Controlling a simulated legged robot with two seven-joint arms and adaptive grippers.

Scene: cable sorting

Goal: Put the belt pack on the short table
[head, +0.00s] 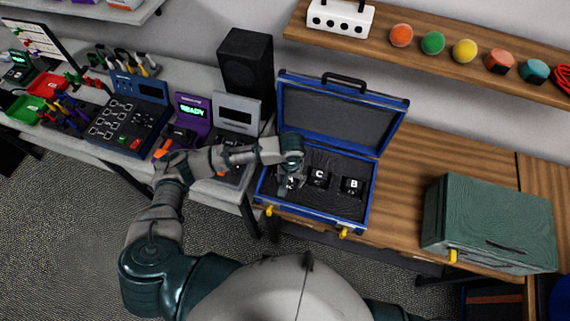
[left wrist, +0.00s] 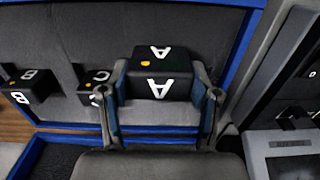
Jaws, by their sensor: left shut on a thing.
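The belt pack marked A (left wrist: 160,70) is a black block with white letters and a yellow dot. My left gripper (head: 289,180) is over the left part of an open blue case (head: 362,205). Its fingers are shut on the A pack, one on each side, as the left wrist view (left wrist: 160,100) shows. In the head view the gripper mostly hides that pack. Black packs marked C (head: 319,177) and B (head: 352,186) sit in the case to its right. I cannot tell whether the A pack is lifted clear of its slot. My right gripper is out of view.
The case stands on a wooden table (head: 420,155), its lid (head: 335,115) raised behind. A green box (head: 490,225) stands to the right. A grey table (head: 205,75) at left holds purple and grey devices, a control panel and a black speaker (head: 246,65).

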